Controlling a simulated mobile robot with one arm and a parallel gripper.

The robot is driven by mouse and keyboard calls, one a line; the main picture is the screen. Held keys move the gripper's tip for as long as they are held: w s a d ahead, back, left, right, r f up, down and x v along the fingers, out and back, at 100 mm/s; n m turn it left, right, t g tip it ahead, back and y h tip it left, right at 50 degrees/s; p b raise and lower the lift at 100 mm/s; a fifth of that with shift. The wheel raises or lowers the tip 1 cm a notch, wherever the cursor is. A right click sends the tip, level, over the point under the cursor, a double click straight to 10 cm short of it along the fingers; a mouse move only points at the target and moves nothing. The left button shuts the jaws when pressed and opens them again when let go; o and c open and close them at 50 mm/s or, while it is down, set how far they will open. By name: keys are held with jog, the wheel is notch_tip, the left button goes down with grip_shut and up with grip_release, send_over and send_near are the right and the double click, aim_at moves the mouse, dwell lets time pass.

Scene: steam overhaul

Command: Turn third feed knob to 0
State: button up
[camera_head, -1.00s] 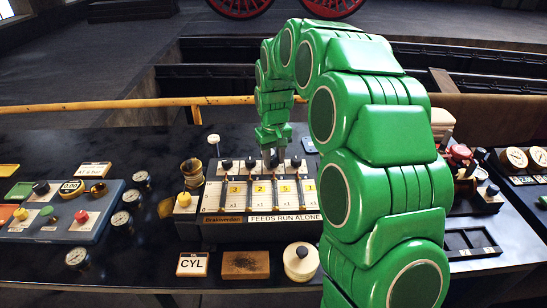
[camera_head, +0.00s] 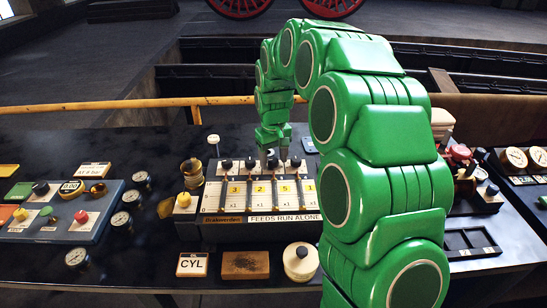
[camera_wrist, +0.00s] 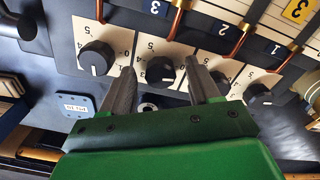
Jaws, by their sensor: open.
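The feed box (camera_head: 215,228) carries a row of dark knobs behind number strips reading 3, 2, 5 and 1 from left to right. The third feed knob (camera_head: 272,162) is partly hidden by my gripper (camera_head: 268,155), which points down over it. In the wrist view, seen from the opposite side, this knob (camera_wrist: 160,71) sits between the two fingers of my gripper (camera_wrist: 163,88). The fingers are open, with a visible gap on each side. Printed scale marks surround the knob; its exact setting is hard to read.
A neighbouring knob (camera_wrist: 97,58) stands close outside one finger, another (camera_wrist: 258,95) beyond the other. Copper pipes (camera_wrist: 238,38) run just in front.

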aim_at(273, 160)
notch_tip(273, 160, up, 8)
jog(key=shift+f, duration=0.25)
jog(key=shift+r, duration=0.1)
dwell(0.4)
jog(key=shift+s+r, duration=0.1)
jog(key=s+d+r+m, duration=0.15)
jog(key=s+d, duration=0.25)
jog(key=s, duration=0.6)
jog(key=s+d+r+m, duration=0.1)
jog(key=s+d+r, duration=0.2)
jog(key=s, duration=0.7)
jog(key=s+d+f+m+g, duration=0.1)
jog(key=s+d+f, duration=0.1)
jog(key=s, duration=1)
jog(key=s+d+f+m, duration=0.1)
jog(key=s+d+f, duration=0.1)
jog(key=s, duration=1)
jog(key=shift+d+m+g, duration=0.35)
jog(key=shift+d+g, duration=0.05)
jog(key=shift+d, duration=0.3)
